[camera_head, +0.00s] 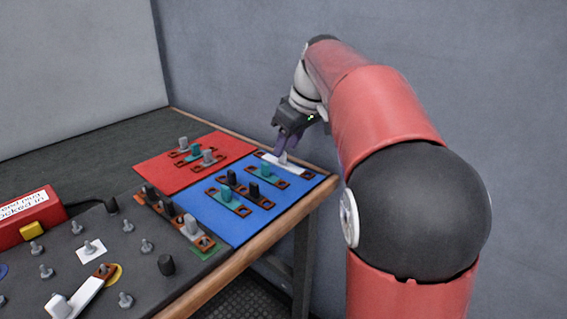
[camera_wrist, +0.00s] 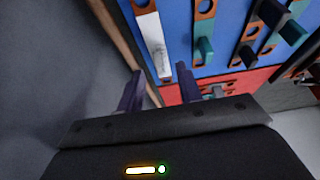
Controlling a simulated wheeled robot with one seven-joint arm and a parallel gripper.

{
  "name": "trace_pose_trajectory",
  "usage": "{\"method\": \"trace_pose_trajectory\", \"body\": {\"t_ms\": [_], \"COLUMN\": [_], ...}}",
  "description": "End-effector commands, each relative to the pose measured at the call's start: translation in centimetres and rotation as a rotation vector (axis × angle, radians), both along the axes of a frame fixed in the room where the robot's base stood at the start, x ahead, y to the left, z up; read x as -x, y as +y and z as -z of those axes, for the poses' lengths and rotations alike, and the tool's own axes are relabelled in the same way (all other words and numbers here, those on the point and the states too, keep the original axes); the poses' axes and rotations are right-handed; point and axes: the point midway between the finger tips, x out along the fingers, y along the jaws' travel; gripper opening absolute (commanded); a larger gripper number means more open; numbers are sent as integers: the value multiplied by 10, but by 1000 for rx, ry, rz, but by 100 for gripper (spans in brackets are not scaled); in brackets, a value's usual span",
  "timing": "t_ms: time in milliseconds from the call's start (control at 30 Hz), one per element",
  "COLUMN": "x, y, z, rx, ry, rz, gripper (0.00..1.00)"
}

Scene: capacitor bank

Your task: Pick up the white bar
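A white bar (camera_head: 296,168) with brown ends lies at the far right corner of the blue mat. In the wrist view the white bar (camera_wrist: 151,42) runs up the picture, with a holed brown end at the top. My gripper (camera_head: 285,155) is right over the bar, pointing down, and hides part of it. In the wrist view my gripper (camera_wrist: 159,74) has two dark purple fingers, apart, one on either side of the bar's lower part. I see nothing held. I cannot tell whether the fingers touch the bar.
The blue mat (camera_head: 207,226) also holds teal and brown bars with knobs. A red mat (camera_head: 150,170) with more bars lies left. The table's wooden edge (camera_head: 260,241) is close by. A dark board (camera_head: 150,298) with posts and another white bar (camera_head: 86,294) is at front left.

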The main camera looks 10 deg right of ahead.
Motion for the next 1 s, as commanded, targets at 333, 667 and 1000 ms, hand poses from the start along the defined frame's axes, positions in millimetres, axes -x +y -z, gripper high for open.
{"method": "trace_pose_trajectory", "body": {"t_ms": [333, 667, 1000], "x": [-13, -12, -12], "y": [9, 9, 9], "z": [30, 30, 29], "rx": [1, 1, 0], "ry": [1, 1, 0], "rz": [0, 0, 0], "gripper": [35, 13, 0]}}
